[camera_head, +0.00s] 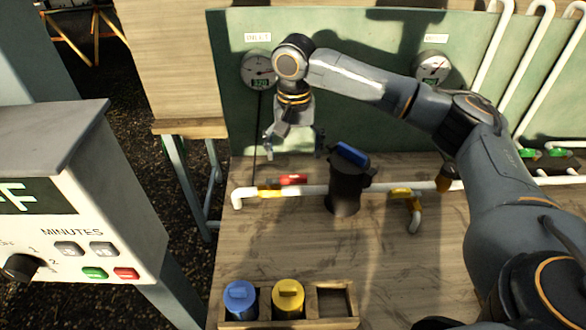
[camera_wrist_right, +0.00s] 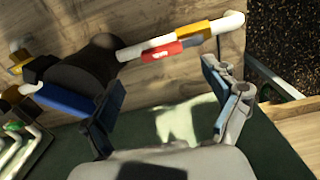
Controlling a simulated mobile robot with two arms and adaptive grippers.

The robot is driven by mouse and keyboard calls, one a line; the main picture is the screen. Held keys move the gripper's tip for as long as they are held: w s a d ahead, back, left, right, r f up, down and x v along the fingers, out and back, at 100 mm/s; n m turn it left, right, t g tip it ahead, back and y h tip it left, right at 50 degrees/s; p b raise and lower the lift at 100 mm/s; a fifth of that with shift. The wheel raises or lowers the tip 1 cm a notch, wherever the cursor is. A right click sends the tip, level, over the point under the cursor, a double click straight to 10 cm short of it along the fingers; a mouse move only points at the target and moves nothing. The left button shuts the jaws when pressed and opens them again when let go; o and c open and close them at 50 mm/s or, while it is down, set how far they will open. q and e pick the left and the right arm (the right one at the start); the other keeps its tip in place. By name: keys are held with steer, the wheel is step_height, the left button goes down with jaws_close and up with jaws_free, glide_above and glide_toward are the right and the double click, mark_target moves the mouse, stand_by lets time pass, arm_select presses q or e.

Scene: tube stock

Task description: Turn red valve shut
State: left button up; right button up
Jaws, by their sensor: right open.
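The red valve handle (camera_head: 293,179) sits on the white pipe (camera_head: 315,190) by a yellow fitting (camera_head: 270,192), left of the black housing (camera_head: 346,190). The handle lies roughly along the pipe. It also shows in the right wrist view (camera_wrist_right: 162,51), beyond and between my fingertips. My right gripper (camera_head: 295,148) is open and empty, with its fingers pointing down above and behind the handle, apart from it. Its two fingers show spread in the right wrist view (camera_wrist_right: 165,78). My left gripper is not in view.
A blue handle (camera_head: 352,154) tops the black housing close to my right gripper. A green board (camera_head: 380,105) with two gauges stands behind. A wooden tray (camera_head: 335,322) holds blue and yellow canisters, with one compartment empty. The wooden bench in front of the pipe is mostly clear.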

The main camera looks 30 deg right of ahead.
mark_target(293, 176)
step_height(293, 176, down, 6)
steer(key=shift+w+p, duration=0.15)
steer(key=shift+p, duration=0.15)
steer(key=shift+f, duration=0.5)
steer(key=c, duration=1.7)
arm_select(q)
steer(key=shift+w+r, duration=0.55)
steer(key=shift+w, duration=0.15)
arm_select(e)
steer(key=shift+a, duration=0.1)
